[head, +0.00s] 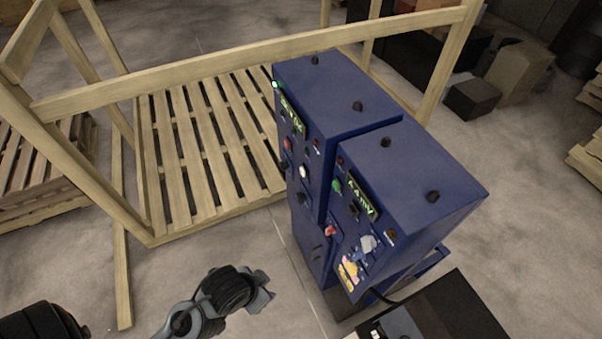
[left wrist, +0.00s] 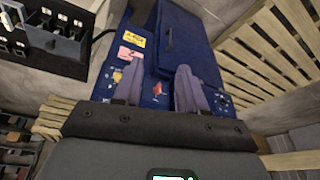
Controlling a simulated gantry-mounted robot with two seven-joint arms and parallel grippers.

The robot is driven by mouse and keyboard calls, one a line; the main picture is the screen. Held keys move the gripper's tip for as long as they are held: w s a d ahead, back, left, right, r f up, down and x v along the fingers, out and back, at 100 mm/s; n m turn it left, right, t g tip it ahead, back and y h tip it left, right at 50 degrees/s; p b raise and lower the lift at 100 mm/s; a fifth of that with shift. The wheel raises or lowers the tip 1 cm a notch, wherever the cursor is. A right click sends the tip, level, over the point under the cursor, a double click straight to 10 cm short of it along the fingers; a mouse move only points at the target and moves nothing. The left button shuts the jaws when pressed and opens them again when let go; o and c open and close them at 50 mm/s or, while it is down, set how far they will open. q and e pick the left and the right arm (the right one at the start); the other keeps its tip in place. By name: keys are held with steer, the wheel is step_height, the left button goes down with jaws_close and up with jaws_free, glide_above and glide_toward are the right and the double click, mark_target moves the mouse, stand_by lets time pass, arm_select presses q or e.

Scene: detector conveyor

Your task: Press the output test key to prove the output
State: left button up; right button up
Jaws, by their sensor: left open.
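Two blue cabinets stand side by side in the head view, the left one (head: 330,85) and the right one (head: 415,175). Their front panels face left and carry lit green displays; the right display (head: 362,197) reads about 4.4 mV. The right panel has a green button (head: 337,185), a red knob (head: 331,231) and small dark keys. I cannot tell which is the output test key. My left gripper (head: 268,288) is in front of the panels, apart from them and low. In the left wrist view its fingers (left wrist: 158,92) are open and empty, with a blue cabinet (left wrist: 190,42) beyond.
A wooden frame (head: 250,55) and slatted pallet (head: 205,150) stand behind and left of the cabinets. A black box (head: 455,310) sits at the lower right, near the right cabinet. Dark boxes (head: 472,97) lie at the back right. The floor before the panels is clear.

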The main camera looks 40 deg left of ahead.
arm_select(q)
jaws_close()
stand_by(1.6)
